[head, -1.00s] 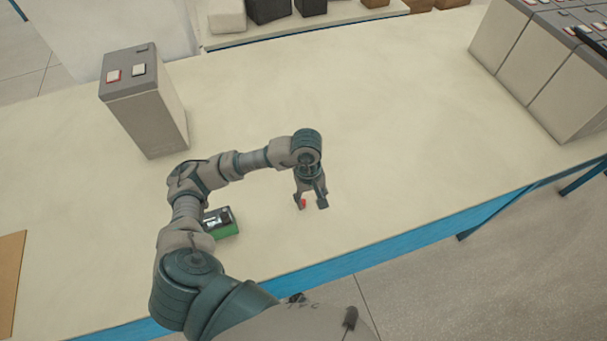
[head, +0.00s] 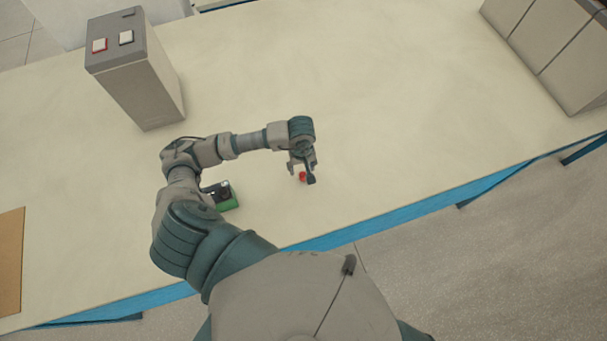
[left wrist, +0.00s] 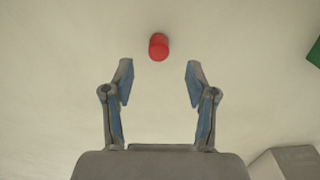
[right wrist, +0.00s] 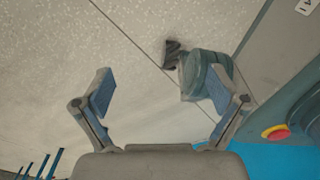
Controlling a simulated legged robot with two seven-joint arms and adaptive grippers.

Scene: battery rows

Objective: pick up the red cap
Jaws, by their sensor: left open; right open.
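The red cap (head: 302,176) lies on the cream table top near its front edge. In the left wrist view the red cap (left wrist: 158,47) is just beyond the fingertips, roughly centred between them and apart from both. My left gripper (head: 303,172) is open and points down at the table around the cap's place; its fingers (left wrist: 158,78) are spread and empty. My right gripper (right wrist: 163,85) shows only in its own wrist view, open and empty, with floor behind it.
A green and black device (head: 222,196) lies on the table beside my left arm. A grey battery box (head: 140,75) stands at the back left, and several more (head: 550,50) at the back right. A brown board (head: 10,260) is at the left edge. The table middle is clear.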

